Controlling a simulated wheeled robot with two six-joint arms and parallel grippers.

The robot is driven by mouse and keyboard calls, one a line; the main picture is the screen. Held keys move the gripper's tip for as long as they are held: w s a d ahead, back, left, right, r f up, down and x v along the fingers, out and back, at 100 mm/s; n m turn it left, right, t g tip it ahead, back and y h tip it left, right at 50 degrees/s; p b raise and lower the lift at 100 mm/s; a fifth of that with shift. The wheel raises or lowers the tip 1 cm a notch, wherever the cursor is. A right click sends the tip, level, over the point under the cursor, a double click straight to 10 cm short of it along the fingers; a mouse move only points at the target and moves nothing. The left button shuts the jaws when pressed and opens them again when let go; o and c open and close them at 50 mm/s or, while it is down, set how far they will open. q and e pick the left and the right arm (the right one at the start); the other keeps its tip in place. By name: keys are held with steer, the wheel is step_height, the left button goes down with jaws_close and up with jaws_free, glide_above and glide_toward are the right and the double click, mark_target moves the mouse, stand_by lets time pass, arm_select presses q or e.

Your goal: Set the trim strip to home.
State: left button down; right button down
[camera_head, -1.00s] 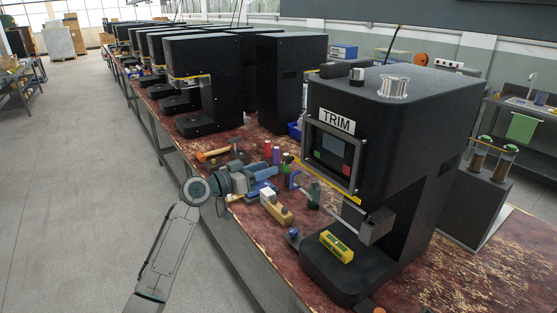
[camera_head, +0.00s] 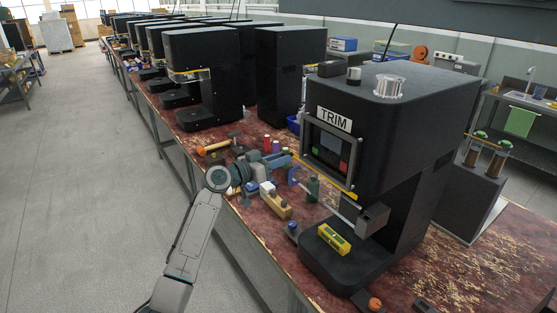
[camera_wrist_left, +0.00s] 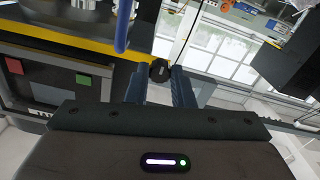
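The machine labelled TRIM (camera_head: 334,119) has a dark screen panel (camera_head: 330,147) with a green and a red patch. A yellow strip (camera_head: 343,189) runs along the panel's lower edge. In the left wrist view the yellow strip (camera_wrist_left: 95,46) ends close to a small round black knob (camera_wrist_left: 160,71). My left gripper (camera_head: 284,158) is at the near left end of the panel. In its wrist view the fingers (camera_wrist_left: 159,80) are apart, with the knob between or just beyond their tips; contact cannot be told. My right gripper is not in view.
A blue-handled lever (camera_head: 293,177) sticks out below the panel; its blue rod (camera_wrist_left: 123,25) is close to my fingers. Bottles, a wooden block (camera_head: 276,206) and a hammer (camera_head: 214,147) crowd the bench. The aisle (camera_head: 100,190) is clear.

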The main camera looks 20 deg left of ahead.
arm_select(q)
steer(key=shift+s+d+f, duration=0.15)
steer(key=shift+s+d, duration=0.75)
steer(key=shift+d, duration=0.2)
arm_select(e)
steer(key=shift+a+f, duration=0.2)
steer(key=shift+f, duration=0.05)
arm_select(q)
steer(key=c, duration=1.6)
jaws_free()
steer(key=shift+c, duration=0.2)
steer(key=o, duration=0.4)
steer(key=shift+d, duration=0.1)
steer(key=shift+c, duration=0.2)
steer(key=shift+s+d, duration=0.1)
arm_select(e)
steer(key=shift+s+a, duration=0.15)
arm_select(q)
steer(key=shift+s+a+b, duration=0.3)
steer(key=shift+a+b, duration=0.1)
steer(key=shift+b, duration=0.15)
steer(key=b, duration=0.4)
glide_toward(298, 160)
steer(key=shift+v, duration=2.85)
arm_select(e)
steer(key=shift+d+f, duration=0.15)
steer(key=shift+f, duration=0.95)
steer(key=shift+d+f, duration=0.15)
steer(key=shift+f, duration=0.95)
